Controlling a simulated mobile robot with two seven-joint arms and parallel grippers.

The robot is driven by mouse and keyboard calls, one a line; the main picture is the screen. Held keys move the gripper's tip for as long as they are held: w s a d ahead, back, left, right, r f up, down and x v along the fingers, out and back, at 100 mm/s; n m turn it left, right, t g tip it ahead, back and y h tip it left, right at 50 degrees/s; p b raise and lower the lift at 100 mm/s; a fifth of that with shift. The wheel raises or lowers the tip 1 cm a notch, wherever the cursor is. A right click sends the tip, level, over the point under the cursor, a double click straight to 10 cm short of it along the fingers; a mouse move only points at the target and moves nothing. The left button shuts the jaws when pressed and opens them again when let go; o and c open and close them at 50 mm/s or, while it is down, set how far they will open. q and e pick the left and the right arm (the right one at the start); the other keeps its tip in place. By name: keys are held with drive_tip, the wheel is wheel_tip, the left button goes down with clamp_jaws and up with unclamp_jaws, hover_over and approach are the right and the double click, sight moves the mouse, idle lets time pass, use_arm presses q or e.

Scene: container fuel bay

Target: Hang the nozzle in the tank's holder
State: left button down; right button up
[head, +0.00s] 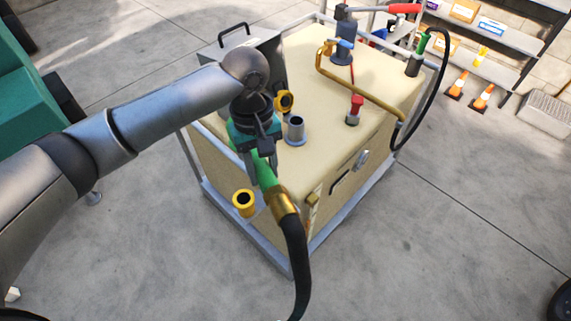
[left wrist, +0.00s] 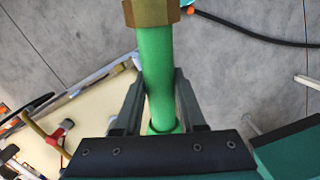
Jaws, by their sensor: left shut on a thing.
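My left gripper (head: 258,150) is shut on the green nozzle (head: 266,175), above the near corner of the beige tank (head: 330,85). The nozzle has a brass collar (head: 281,203) and a black hose (head: 297,255) running down. In the left wrist view the green barrel (left wrist: 156,70) lies between both fingers. A yellow ring-shaped cup (head: 243,203), which may be the holder, shows at the tank's near left side, just left of the nozzle and apart from it in the picture. The nozzle's tip is hidden by the gripper. My right gripper is out of view.
On the tank top stand a grey open pipe (head: 295,130), another yellow ring (head: 284,101), a red-capped valve (head: 354,110) and a yellow bent pipe (head: 360,90). A green-topped fitting with a black hose (head: 440,75) is at the back right. Clear concrete floor (head: 450,240) lies right.

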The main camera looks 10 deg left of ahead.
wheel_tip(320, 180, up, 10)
drive_tip(key=p, duration=0.9)
use_arm(q)
drive_tip(key=s+d+f+n+h+b, duration=0.1)
drive_tip(key=s+d+f+n+b, duration=0.1)
drive_tip(key=d+f+n+b, duration=0.2)
drive_tip(key=shift+d+f+b, duration=0.45)
drive_tip(key=shift+f+b, duration=0.4)
drive_tip(key=shift+f, duration=0.75)
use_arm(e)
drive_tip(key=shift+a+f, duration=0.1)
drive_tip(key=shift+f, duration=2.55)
use_arm(q)
drive_tip(key=shift+f+p, duration=0.25)
drive_tip(key=shift+p, duration=0.1)
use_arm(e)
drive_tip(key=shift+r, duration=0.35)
use_arm(q)
drive_tip(key=shift+f, duration=0.1)
